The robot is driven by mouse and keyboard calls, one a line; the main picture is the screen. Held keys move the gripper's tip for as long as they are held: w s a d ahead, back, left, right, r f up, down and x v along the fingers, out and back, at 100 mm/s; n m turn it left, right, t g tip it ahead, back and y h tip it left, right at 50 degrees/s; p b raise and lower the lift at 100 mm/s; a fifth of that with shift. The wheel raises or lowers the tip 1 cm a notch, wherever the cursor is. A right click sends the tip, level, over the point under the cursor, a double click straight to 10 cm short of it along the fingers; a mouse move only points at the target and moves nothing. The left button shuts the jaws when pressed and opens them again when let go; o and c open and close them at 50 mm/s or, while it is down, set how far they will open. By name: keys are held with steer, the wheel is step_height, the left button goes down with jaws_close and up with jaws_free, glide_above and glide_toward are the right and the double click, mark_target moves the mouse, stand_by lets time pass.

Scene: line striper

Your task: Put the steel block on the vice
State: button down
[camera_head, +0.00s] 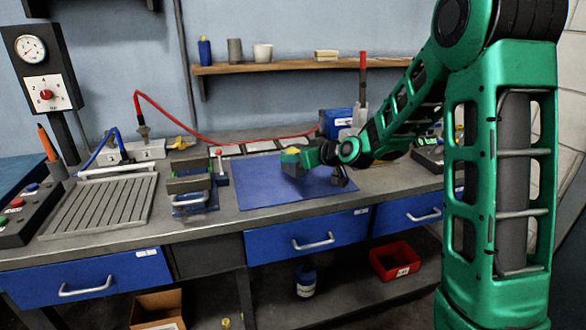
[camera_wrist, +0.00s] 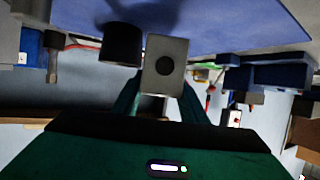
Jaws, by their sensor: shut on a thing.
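The steel block (camera_wrist: 165,62) is a light grey block with a dark round hole in its face. In the wrist view it sits between the fingers of my gripper (camera_wrist: 155,100), which is shut on it. The vice (camera_head: 192,185), with grey jaws and a blue base, stands on the bench left of the mat, apart from my gripper. A blue body at the right of the wrist view (camera_wrist: 265,77) looks like the vice.
A dark cylindrical thing (camera_wrist: 120,43) shows beside the block in the wrist view. A slotted metal plate (camera_head: 103,205) lies left of the vice. A red hose (camera_head: 190,133) runs along the back. The left part of the mat is clear.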

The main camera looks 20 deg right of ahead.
mark_target(294, 166)
steer(key=shift+f, duration=1.85)
steer(key=shift+f, duration=0.1)
steer(key=c, duration=1.1)
jaws_free()
steer(key=shift+s, duration=0.15)
steer(key=v, duration=1.2)
steer(key=shift+a, duration=0.1)
